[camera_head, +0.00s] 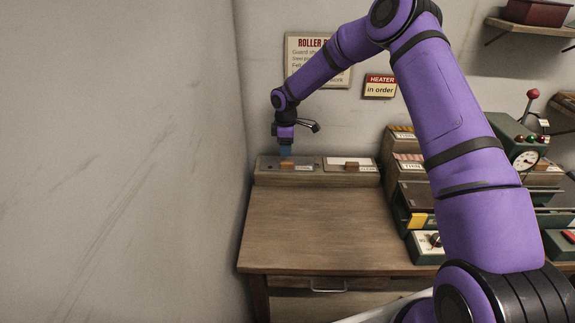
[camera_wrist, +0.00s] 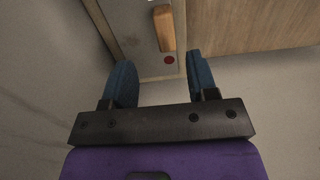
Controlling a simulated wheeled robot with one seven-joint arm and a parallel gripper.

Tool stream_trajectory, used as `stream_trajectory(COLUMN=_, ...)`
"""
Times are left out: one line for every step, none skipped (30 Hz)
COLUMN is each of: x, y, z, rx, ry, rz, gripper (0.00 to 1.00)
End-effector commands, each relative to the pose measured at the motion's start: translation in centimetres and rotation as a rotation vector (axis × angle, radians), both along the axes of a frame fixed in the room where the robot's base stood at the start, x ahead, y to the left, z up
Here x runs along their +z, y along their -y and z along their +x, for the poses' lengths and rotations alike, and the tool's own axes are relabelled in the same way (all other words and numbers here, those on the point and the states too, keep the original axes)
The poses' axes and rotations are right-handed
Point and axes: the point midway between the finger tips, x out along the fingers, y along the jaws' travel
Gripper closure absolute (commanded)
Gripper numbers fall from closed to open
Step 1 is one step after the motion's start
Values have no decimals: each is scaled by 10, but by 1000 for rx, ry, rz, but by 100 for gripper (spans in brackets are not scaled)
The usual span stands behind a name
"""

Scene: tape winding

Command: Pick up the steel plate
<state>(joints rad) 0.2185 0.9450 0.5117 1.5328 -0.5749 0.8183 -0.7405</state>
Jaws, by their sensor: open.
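The steel plate (camera_head: 306,162) is grey with a wooden grip and sits in the left part of a low wooden rack at the back of the table. My gripper (camera_head: 286,151) is open, above the plate and pointing down. In the wrist view its two blue fingers (camera_wrist: 158,62) are spread apart with nothing between them. The grip lies beyond the fingertips, in line with the gap. The head view does not clearly show the height between fingertips and grip.
A white plate (camera_head: 338,161) with a wooden grip sits beside it in the rack. The tabletop (camera_head: 320,225) in front is clear. A wall (camera_head: 120,160) stands close on the left.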

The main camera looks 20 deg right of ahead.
Motion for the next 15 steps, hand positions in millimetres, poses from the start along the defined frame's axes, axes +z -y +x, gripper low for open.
stream_trajectory(x=-8, y=0, z=0, rx=1, ry=-2, rz=1, gripper=47)
stream_trajectory(x=-11, y=0, z=0, rx=1, ry=-1, rz=0, gripper=47)
stream_trajectory(x=-14, y=0, z=0, rx=1, ry=-1, rz=0, gripper=47)
stream_trajectory(x=-16, y=0, z=-1, rx=1, ry=0, rz=0, gripper=47)
stream_trajectory(x=-17, y=0, z=-1, rx=1, ry=0, rz=0, gripper=47)
stream_trajectory(x=-19, y=0, z=-1, rx=1, ry=0, rz=0, gripper=47)
stream_trajectory(x=-20, y=0, z=-2, rx=0, ry=0, rz=0, gripper=47)
stream_trajectory(x=-22, y=0, z=-2, rx=0, ry=-1, rz=0, gripper=47)
stream_trajectory(x=-26, y=1, z=-3, rx=-1, ry=-1, rz=0, gripper=47)
stream_trajectory(x=-29, y=1, z=-4, rx=-1, ry=-1, rz=1, gripper=47)
stream_trajectory(x=-32, y=1, z=-5, rx=-1, ry=-1, rz=1, gripper=47)
stream_trajectory(x=-38, y=2, z=-7, rx=0, ry=-2, rz=1, gripper=47)
stream_trajectory(x=-42, y=3, z=-8, rx=1, ry=-2, rz=0, gripper=47)
stream_trajectory(x=-47, y=3, z=-9, rx=0, ry=-3, rz=1, gripper=47)
stream_trajectory(x=-53, y=3, z=-10, rx=-1, ry=-3, rz=2, gripper=47)
